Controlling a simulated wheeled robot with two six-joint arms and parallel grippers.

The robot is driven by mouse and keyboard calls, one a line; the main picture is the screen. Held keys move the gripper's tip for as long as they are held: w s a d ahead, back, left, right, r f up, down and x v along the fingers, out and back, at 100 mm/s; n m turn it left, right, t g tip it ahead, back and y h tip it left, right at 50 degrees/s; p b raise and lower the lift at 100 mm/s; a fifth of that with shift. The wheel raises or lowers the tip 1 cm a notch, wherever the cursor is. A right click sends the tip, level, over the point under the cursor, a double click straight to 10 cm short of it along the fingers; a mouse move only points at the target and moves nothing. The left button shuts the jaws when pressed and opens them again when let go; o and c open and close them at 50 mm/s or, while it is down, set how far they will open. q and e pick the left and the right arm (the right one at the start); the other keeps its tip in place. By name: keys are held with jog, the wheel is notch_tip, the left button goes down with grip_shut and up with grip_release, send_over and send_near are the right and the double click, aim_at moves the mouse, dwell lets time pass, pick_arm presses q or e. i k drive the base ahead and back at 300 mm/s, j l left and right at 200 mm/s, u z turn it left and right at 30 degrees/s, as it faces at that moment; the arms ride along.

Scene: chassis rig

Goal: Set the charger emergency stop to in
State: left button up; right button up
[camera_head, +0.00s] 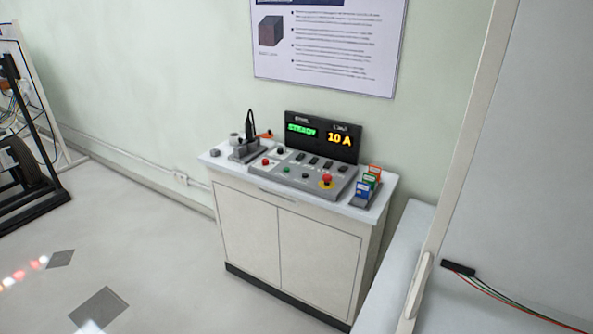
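The charger console (300,174) stands on a white cabinet by the wall. It has a dark display (322,137) with a green word that looks like "STEADY" and an amber "10 A". A red mushroom-shaped emergency stop (326,180) on a yellow base sits at the console's front right. I cannot tell at this size whether it is pushed in or out. A smaller red button (266,161) is at the console's left. Neither of my grippers is in view.
The white cabinet (283,247) is closed. A soldering-type stand (246,148) is left of the console, and a holder with coloured cards (367,186) is right. A white panel (520,150) fills the right side. Open floor (170,250) lies left of the cabinet.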

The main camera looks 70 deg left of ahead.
aim_at(326, 177)
jog(key=u, duration=2.35)
